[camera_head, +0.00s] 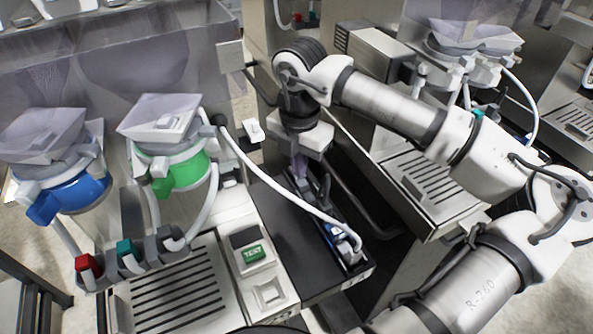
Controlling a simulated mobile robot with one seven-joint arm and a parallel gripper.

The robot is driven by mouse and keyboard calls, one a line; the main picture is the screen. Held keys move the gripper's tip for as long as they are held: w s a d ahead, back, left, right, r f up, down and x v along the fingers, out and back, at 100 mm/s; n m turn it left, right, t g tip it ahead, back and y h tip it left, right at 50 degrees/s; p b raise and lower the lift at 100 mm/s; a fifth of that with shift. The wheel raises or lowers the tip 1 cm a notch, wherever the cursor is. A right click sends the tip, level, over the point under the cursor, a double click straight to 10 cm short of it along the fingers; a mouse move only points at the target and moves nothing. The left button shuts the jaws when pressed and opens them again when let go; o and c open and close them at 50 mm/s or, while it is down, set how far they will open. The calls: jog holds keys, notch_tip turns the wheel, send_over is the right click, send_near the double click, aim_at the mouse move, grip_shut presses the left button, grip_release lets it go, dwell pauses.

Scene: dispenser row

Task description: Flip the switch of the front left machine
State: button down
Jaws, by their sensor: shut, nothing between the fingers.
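The front left machine (224,292) fills the lower left, with a blue-collared container (78,190) and a green-collared container (178,172). On its white panel are a green TEST button (253,253) and, below it, a square white switch (268,294). I cannot tell which way the switch is set. My gripper (302,178) points down, shut and empty, over the dark top right of that panel. It is apart from the white switch and farther back. Its fingertips are small and partly hard to make out against the dark parts.
A white hose (270,182) runs from the containers to a blue fitting (336,236) in front of my gripper. Red and teal valves (88,266) sit at the lower left. Another machine with a slotted tray (430,190) stands right, behind my arm. A dark gap lies between the machines.

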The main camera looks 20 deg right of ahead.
jog(key=shift+r+p, duration=1.4)
jog(key=shift+r, duration=2.05)
jog(key=shift+s+f, duration=0.1)
